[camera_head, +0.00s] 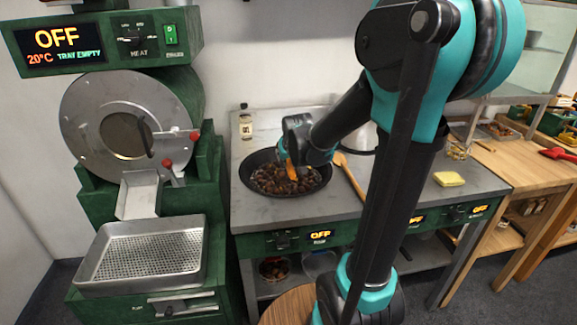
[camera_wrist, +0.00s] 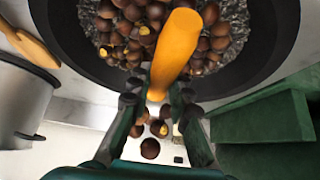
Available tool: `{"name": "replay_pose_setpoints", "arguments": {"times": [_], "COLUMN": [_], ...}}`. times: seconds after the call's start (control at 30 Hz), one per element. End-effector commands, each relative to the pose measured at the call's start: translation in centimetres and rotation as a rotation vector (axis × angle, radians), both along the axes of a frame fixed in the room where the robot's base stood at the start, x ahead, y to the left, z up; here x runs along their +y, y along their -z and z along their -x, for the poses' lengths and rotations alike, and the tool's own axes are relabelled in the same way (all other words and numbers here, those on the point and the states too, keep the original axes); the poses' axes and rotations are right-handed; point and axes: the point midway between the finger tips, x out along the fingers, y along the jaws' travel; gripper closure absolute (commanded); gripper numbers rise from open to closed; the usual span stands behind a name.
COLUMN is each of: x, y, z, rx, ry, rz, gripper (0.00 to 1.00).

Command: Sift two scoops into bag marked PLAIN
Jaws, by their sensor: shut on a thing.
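A dark round pan (camera_head: 325,190) holds many brown chestnuts (camera_head: 275,182) on the counter. In the wrist view the pan (camera_wrist: 55,40) fills the top, with chestnuts (camera_wrist: 120,35) over dark gravel-like grit. My gripper (camera_head: 290,160) is over the pan. It is shut on an orange handle (camera_wrist: 177,45), which also shows in the head view (camera_head: 292,173). The tool's working end is not clear. I see no bag marked PLAIN.
A green roaster (camera_head: 120,120) with a perforated tray (camera_head: 150,250) stands left. A wooden spoon (camera_head: 352,178) lies right of the pan. A metal pot (camera_wrist: 22,100) is close by. A yellow sponge (camera_head: 448,179) and wooden tables (camera_head: 520,175) are right.

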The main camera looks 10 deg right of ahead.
Motion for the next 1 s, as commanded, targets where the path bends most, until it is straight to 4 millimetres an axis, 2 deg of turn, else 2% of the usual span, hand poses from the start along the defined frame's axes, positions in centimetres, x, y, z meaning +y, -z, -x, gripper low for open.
{"name": "replay_pose_setpoints", "arguments": {"times": [0.4, 0.7, 1.0], "x": [0.0, 0.0, 0.0], "y": [0.0, 0.0, 0.0], "z": [0.0, 1.3, 1.3], "rx": [-0.001, -0.064, -0.070], "ry": [0.000, -0.001, -0.001], "rz": [0.000, 0.002, 0.001], "gripper": [1.00, 1.00, 1.00]}}
